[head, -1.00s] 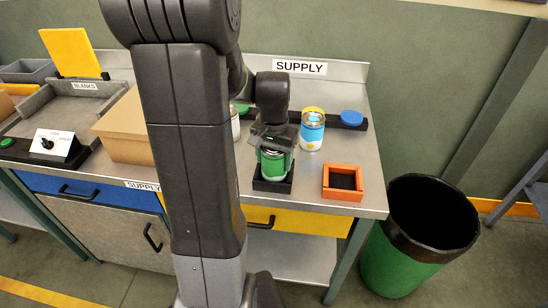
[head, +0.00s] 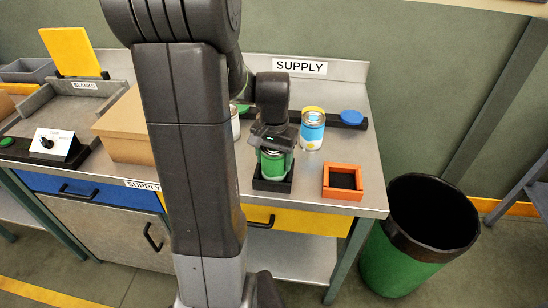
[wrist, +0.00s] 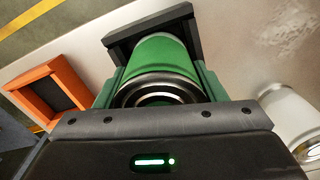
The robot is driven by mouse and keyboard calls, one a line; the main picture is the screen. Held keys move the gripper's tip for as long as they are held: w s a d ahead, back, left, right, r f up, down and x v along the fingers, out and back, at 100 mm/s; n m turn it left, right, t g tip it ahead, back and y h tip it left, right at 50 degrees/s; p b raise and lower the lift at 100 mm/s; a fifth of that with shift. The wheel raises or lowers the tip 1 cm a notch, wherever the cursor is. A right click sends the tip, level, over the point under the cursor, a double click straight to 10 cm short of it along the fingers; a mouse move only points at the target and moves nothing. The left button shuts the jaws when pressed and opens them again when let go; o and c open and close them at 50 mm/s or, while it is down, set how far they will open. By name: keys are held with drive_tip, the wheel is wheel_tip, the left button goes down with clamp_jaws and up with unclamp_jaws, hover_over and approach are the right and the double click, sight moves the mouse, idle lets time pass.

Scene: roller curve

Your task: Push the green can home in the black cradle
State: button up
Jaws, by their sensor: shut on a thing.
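The green can (head: 272,164) stands upright at the black cradle (head: 272,187) near the front of the steel table. My gripper (head: 273,149) reaches down from above and is shut on the can's upper part. In the wrist view the can (wrist: 162,62) lies between my two fingers, its silver rim towards the camera. The cradle (wrist: 150,22) shows around the can's far end in that view. The can's bottom is hidden, so I cannot tell how deep it sits.
An orange square holder (head: 342,182) stands close right of the cradle. A cardboard box (head: 122,130) is at left. A green bin (head: 415,235) stands beside the table.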

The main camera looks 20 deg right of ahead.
drive_tip(key=shift+f+b, duration=0.4)
drive_tip(key=shift+f, duration=0.2)
idle(0.6)
drive_tip(key=o, duration=1.4)
drive_tip(key=shift+c, duration=0.2)
drive_tip(key=shift+r, duration=0.15)
drive_tip(key=shift+r+p, duration=3.65)
drive_tip(key=shift+r, duration=0.75)
